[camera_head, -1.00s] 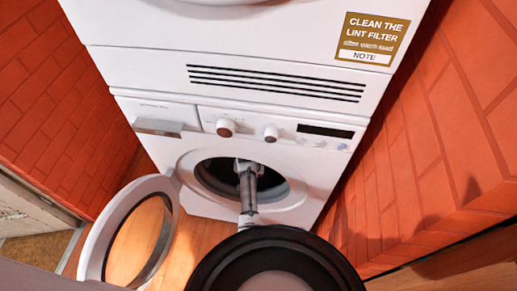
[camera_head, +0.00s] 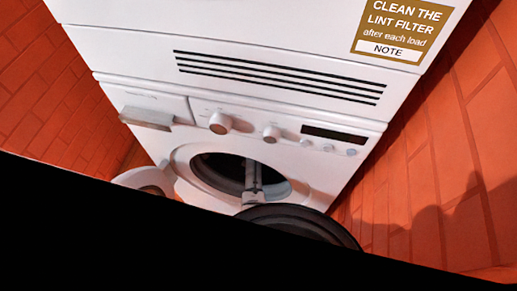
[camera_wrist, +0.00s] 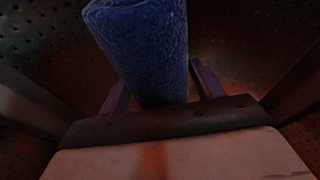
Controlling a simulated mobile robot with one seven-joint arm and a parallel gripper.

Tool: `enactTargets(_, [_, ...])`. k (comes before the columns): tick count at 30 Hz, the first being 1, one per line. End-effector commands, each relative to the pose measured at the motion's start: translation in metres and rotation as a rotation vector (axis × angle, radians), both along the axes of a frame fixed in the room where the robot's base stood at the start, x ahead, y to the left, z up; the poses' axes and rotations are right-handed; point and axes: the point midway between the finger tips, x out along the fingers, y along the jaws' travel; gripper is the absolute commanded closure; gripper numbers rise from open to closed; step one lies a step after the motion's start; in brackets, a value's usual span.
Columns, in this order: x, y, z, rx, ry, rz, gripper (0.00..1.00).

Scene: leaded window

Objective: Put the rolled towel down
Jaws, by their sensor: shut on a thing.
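The rolled towel (camera_wrist: 146,45) is dark blue and fuzzy, and it shows in the wrist view. My gripper (camera_wrist: 160,92) is shut on it, one finger on each side. The towel's far end runs out of the top of the wrist view. Around it is a dark, perforated drum wall (camera_wrist: 235,35). In the head view my arm reaches into the round opening of the white washing machine (camera_head: 175,150). The towel and gripper fingers are hidden inside the drum in that view.
The washer's round door (camera_head: 145,180) stands open at the left, mostly covered by a black area across the bottom. Brick walls (camera_head: 440,200) flank the machine on both sides. A white unit with a lint filter note (camera_head: 402,30) sits above.

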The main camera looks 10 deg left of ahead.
Motion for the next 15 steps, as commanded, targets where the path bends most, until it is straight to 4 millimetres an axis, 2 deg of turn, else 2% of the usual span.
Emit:
enactTargets(8, [0.0003, -0.0003, -0.0026, 0.000, 0.000, -0.001, 0.59])
enactTargets(9, [0.0003, -0.0003, -0.0024, 0.000, 0.000, -0.001, 0.32])
enactTargets(13, [0.0002, -0.0002, -0.0021, 0.000, 0.000, -0.001, 0.15])
enactTargets(15, [0.0002, -0.0002, -0.0021, 0.000, 0.000, -0.001, 0.12])
